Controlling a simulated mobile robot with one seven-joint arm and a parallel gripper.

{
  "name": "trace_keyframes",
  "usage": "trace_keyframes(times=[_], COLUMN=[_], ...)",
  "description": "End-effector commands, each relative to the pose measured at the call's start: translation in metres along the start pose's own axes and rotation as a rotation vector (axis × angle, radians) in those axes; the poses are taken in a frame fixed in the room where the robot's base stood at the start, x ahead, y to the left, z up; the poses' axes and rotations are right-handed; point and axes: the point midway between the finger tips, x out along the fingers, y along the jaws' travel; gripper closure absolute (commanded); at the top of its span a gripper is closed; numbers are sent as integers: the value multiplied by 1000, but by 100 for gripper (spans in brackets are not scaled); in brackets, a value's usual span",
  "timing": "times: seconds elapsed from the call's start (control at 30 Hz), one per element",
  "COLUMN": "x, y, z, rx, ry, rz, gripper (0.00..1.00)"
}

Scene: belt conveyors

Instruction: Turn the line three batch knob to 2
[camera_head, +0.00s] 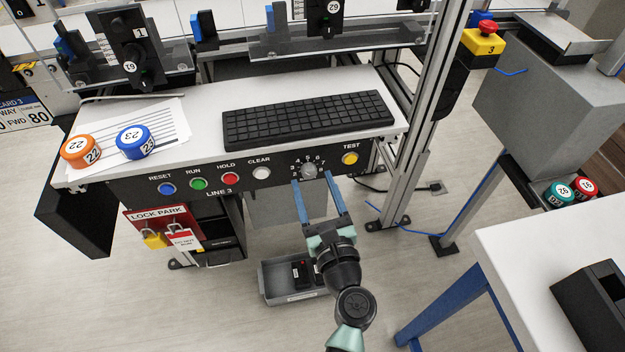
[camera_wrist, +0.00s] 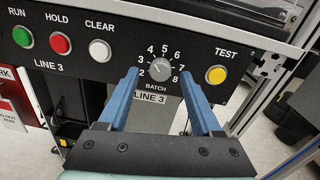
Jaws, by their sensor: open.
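The line three batch knob (camera_head: 308,171) is a small grey round knob on the black front panel. In the wrist view the knob (camera_wrist: 160,69) sits inside a ring of numbers from 2 to 8, above the labels BATCH and LINE 3. I cannot tell clearly which number its pointer faces. My gripper (camera_head: 312,181) is open in front of the panel, with its two blue fingers pointing at it. In the wrist view my gripper (camera_wrist: 160,73) has one finger on each side of the knob, with a visible gap on both sides. The fingers hold nothing.
The yellow TEST button (camera_head: 350,158) is right of the knob and the white CLEAR button (camera_head: 262,173) is left. Red HOLD (camera_head: 231,179), green RUN and blue RESET buttons lie further left. A keyboard (camera_head: 308,118) rests on the shelf above. A grey bin (camera_head: 283,284) stands below.

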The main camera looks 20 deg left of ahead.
Motion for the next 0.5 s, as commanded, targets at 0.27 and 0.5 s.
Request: trace_keyframes(times=[0.27,0.5], x=[17,16], y=[0,0], z=[0,0], rx=[-2,-2], ry=[1,1], rz=[-1,-1], gripper=[34,40])
